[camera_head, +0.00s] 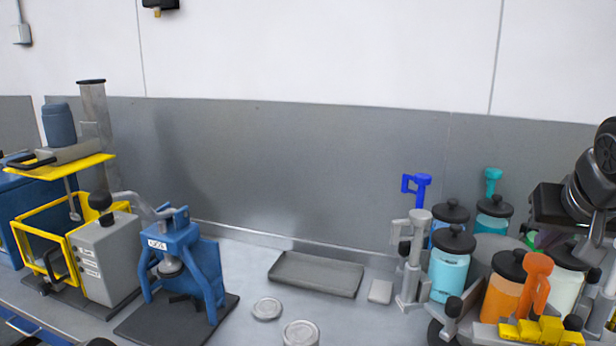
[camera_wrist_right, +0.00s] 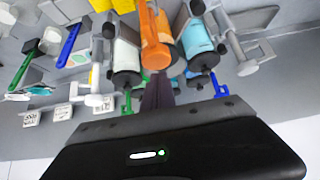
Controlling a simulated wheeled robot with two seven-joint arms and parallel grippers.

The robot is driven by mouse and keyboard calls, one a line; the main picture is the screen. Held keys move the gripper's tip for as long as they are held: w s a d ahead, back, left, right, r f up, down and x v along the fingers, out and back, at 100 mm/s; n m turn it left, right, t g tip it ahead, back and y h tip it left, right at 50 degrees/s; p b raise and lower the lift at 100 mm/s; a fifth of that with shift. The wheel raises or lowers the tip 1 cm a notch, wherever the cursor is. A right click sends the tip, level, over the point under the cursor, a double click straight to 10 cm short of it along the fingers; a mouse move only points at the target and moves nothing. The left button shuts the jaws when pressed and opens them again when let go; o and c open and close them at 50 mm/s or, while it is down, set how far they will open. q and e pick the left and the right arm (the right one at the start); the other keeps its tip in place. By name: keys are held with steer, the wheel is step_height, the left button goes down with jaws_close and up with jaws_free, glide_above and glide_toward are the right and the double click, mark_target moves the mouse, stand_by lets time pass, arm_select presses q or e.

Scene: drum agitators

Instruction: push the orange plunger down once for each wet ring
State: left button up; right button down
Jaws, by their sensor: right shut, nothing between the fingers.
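The orange plunger (camera_head: 537,280) stands at the right, in front of an orange-filled jar with a black lid (camera_head: 503,290). It also shows at the top centre of the right wrist view (camera_wrist_right: 155,45). My right gripper (camera_head: 560,206) is above and behind the plunger in the head view. In the right wrist view its dark, shut fingers (camera_wrist_right: 158,92) hold nothing and point toward the plunger; I cannot tell whether they touch it. I cannot make out any wet rings. My left gripper is out of view.
Jars with black lids, such as a light-blue one (camera_head: 450,262), crowd the plunger. A blue plunger (camera_head: 418,188), a teal plunger (camera_head: 492,181) and a grey plunger (camera_head: 412,255) stand nearby. Yellow blocks (camera_head: 530,331) lie in front. A grey tray (camera_head: 315,274) and a blue press (camera_head: 180,260) stand left.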

mark_target(540, 261)
steer(key=shift+f, duration=0.25)
steer(key=shift+f+b, duration=1.9)
steer(key=shift+f, duration=0.1)
steer(key=shift+r, duration=0.2)
steer(key=shift+r+p, duration=1.9)
steer(key=shift+r, duration=0.15)
steer(key=shift+r, duration=0.15)
step_height(540, 261, up, 2)
steer(key=shift+r+p, duration=0.2)
steer(key=shift+p, duration=1.05)
step_height(540, 261, up, 3)
steer(key=shift+r, duration=0.15)
